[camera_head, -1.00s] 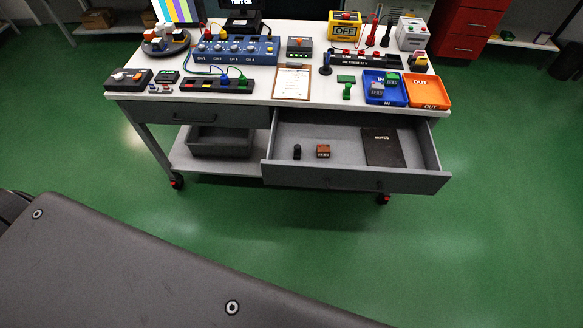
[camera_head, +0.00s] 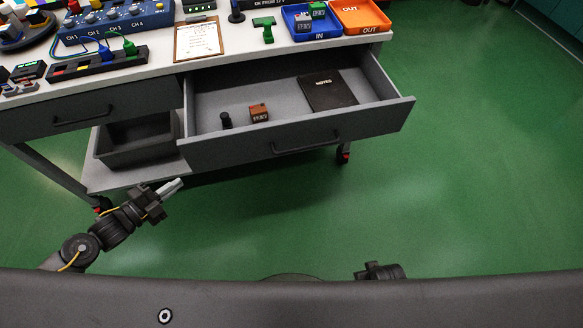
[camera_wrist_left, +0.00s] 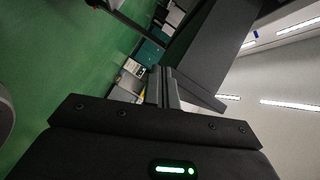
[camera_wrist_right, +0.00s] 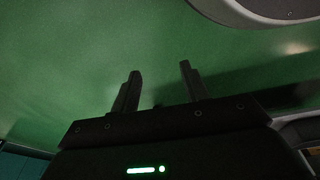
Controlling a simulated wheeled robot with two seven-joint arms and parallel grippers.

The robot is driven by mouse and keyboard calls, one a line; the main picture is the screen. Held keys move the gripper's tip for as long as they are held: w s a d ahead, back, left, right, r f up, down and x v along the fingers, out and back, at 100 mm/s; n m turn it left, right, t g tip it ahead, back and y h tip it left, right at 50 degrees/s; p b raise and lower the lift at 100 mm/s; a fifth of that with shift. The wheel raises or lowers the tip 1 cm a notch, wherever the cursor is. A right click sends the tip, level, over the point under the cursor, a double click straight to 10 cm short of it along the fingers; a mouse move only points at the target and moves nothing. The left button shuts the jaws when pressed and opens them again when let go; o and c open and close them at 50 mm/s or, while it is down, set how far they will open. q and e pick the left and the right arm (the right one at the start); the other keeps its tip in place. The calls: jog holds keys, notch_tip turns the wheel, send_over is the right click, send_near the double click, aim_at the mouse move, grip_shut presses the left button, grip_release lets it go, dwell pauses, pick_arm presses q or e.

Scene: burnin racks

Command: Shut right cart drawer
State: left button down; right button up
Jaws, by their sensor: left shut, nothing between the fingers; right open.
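The right cart drawer (camera_head: 300,132) is pulled well out, and its grey front with a dark handle (camera_head: 306,143) faces me. Inside lie a dark notebook marked NOTES (camera_head: 327,90), a small brown block (camera_head: 259,113) and a small black piece (camera_head: 226,120). My left gripper (camera_head: 172,186) is shut and empty, in front of the cart and below and left of the drawer front, apart from it. In the left wrist view its fingers (camera_wrist_left: 161,88) are together. My right gripper (camera_wrist_right: 158,85) is open and empty over green floor in the right wrist view; in the head view only a dark part of that arm shows low down.
The closed left drawer (camera_head: 90,112) and a grey bin (camera_head: 136,142) on the lower shelf are beside the open drawer. The cart top holds a clipboard (camera_head: 198,40), a blue IN tray (camera_head: 308,22) and an orange OUT tray (camera_head: 360,17). Green floor is clear in front and right.

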aim_at(219, 161)
pick_arm(q)
jog(key=s+d+r+m+g+h+b, duration=0.35)
jog(key=s+d+r+m+h, duration=0.2)
jog(key=d+r+m, duration=0.2)
jog(key=shift+m+g, duration=0.25)
jog(key=shift+m, duration=0.2)
jog(key=shift+w+d+p, duration=0.15)
jog(key=shift+w+d, duration=1.05)
jog(key=shift+w, duration=0.35)
jog(key=shift+w+d+p, duration=0.15)
jog(key=shift+w+d, duration=1.05)
jog(key=shift+w, duration=0.4)
jog(key=shift+w+d+p, duration=0.15)
jog(key=shift+w+d, duration=1.05)
jog(key=shift+w, duration=0.35)
pick_arm(e)
jog(key=shift+w+a+r, duration=0.15)
jog(key=shift+w+r, duration=0.35)
jog(key=shift+w, duration=0.3)
pick_arm(q)
jog(key=shift+a, duration=0.1)
